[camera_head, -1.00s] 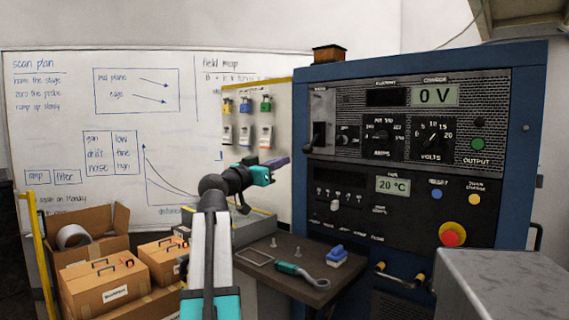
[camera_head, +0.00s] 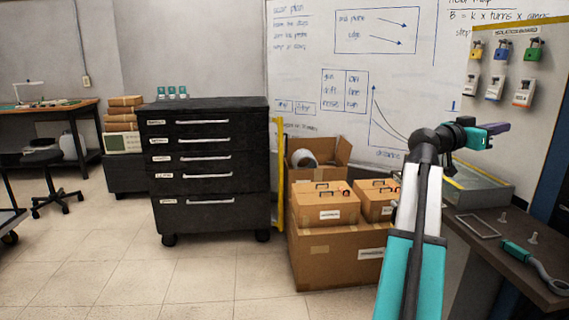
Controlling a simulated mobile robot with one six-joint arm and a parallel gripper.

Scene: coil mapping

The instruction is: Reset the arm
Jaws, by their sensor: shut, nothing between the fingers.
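My arm (camera_head: 418,220) rises from the bottom right of the head view, its white and teal link upright and its wrist bent over to the right. My gripper (camera_head: 500,128) is at the end of the wrist, its purple fingers pointing right. It is shut, with nothing seen in it. It appears in front of the whiteboard and the padlock board, above the level of the dark shelf, and looks apart from them.
A dark shelf (camera_head: 482,228) with a teal-handled tool (camera_head: 530,262) is at the right. A padlock board (camera_head: 535,130) hangs behind. Cardboard boxes (camera_head: 335,235) stand left of my arm, and a black drawer cabinet (camera_head: 207,170) is further left. Tiled floor (camera_head: 140,270) is free at the left.

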